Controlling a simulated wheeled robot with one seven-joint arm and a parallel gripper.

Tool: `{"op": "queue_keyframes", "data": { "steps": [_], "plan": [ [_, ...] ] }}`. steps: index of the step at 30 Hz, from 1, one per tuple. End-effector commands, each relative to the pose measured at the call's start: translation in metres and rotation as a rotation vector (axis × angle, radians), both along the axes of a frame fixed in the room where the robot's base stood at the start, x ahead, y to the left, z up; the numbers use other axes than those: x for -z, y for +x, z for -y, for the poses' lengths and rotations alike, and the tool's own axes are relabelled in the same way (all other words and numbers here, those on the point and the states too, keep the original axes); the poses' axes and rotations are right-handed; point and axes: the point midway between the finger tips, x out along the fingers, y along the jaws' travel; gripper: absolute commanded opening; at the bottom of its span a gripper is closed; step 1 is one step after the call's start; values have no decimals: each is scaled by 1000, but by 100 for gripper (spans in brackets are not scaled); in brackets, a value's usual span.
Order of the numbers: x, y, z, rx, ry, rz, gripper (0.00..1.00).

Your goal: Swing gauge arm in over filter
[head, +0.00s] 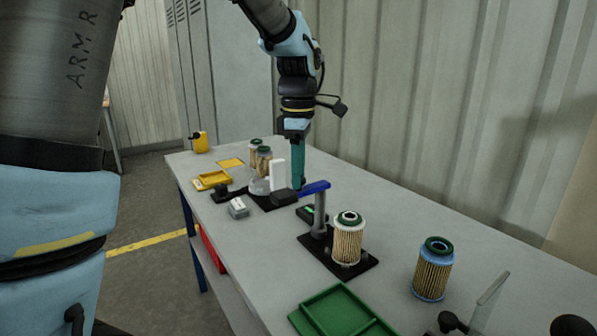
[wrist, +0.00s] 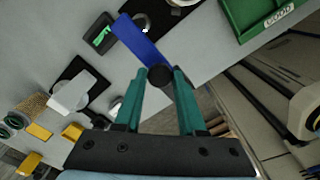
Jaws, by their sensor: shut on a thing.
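The gauge's blue arm (head: 314,188) sits on top of a grey post (head: 319,215) and points left, away from the filter. The filter (head: 347,240), pleated with a dark green cap, stands upright on a black base plate (head: 368,268) right of the post. The blue arm also shows in the wrist view (wrist: 140,40), with a round black knob (wrist: 160,76) at its near end. My gripper (head: 298,186) has teal fingers, and in the wrist view they are closed around the knob. The filter cannot be made out clearly in the wrist view.
A white-and-black device (head: 277,176), other filters (head: 256,155) and a yellow tray (head: 211,180) stand at the left.

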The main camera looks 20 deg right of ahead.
Motion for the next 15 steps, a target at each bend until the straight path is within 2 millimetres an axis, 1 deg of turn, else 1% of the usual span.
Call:
{"op": "queue_keyframes", "data": {
  "steps": [1, 7, 15],
  "plan": [
    [0, 0, 0, 0, 0, 0, 22],
    [0, 0, 0, 0, 0, 0, 0],
    [0, 0, 0, 0, 0, 0, 0]
  ]
}}
